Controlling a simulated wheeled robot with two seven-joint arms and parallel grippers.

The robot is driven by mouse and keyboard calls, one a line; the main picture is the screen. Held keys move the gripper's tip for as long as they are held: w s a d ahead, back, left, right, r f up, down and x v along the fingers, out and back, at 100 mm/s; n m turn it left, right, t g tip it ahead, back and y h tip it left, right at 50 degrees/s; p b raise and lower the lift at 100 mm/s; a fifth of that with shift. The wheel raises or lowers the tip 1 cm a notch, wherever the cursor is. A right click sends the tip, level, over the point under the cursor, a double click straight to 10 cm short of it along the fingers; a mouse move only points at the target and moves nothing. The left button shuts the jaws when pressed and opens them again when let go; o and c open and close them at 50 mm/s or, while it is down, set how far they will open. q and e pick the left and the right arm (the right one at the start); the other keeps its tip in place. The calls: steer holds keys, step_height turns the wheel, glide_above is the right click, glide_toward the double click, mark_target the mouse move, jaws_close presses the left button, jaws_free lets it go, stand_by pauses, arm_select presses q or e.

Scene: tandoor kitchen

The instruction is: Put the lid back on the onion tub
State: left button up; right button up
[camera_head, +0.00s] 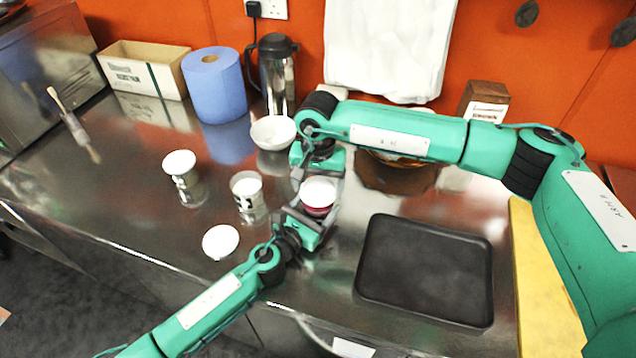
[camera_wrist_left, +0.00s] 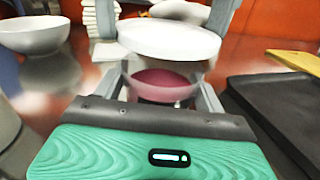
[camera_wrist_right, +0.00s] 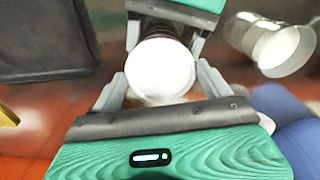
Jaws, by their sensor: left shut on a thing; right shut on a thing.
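A tub with pink-red contents (camera_head: 319,208), apparently the onion tub, is between my two grippers; it shows pink in the left wrist view (camera_wrist_left: 163,86). My left gripper (camera_head: 314,214) is shut on this tub from the near side. My right gripper (camera_head: 318,178) comes from the far side and is shut on a round white lid (camera_head: 319,190). In the left wrist view the lid (camera_wrist_left: 170,40) is over the tub's mouth, slightly tilted. The right wrist view shows the lid (camera_wrist_right: 160,68) between the right fingers.
To the left stand a white-topped tub (camera_head: 180,165) and another tub (camera_head: 246,188); a loose white lid (camera_head: 221,242) lies nearby. A white bowl (camera_head: 272,132), blue roll (camera_head: 214,85) and flask (camera_head: 278,75) stand behind. A black tray (camera_head: 425,270) lies to the right.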

steer(key=shift+f, duration=0.9)
steer(key=shift+f, duration=0.6)
steer(key=o, duration=0.9)
steer(key=shift+r, duration=0.15)
step_height(320, 180, up, 12)
arm_select(q)
steer(key=o, duration=1.5)
